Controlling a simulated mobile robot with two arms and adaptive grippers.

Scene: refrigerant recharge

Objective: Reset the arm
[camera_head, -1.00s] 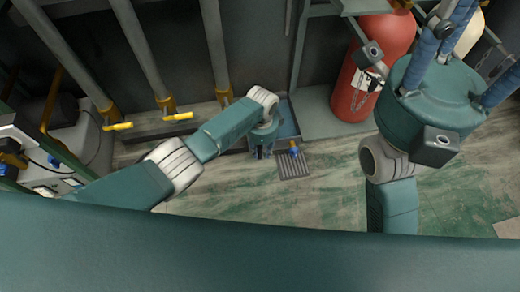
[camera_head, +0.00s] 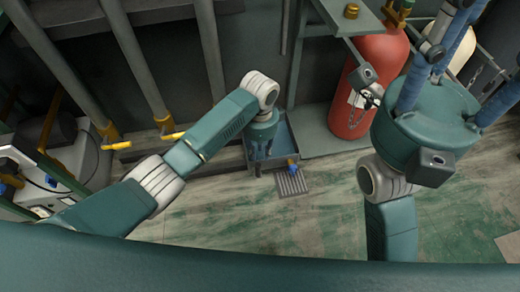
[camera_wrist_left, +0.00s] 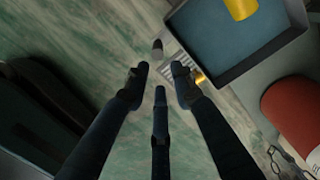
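My left gripper (camera_head: 257,168) reaches down from the left arm, in front of the blue tray in the head view. In the left wrist view its dark fingers (camera_wrist_left: 159,72) are spread apart with nothing between them.
A blue tray (camera_head: 290,140) and a floor grate (camera_head: 292,182) lie near the left gripper, with a small blue-and-orange fitting (camera_head: 292,164) beside them. A red cylinder (camera_head: 372,80) stands at the right. Yellow-handled pipes (camera_head: 172,135) and a grey machine (camera_head: 75,158) are at the left. Green, worn floor is open in front.

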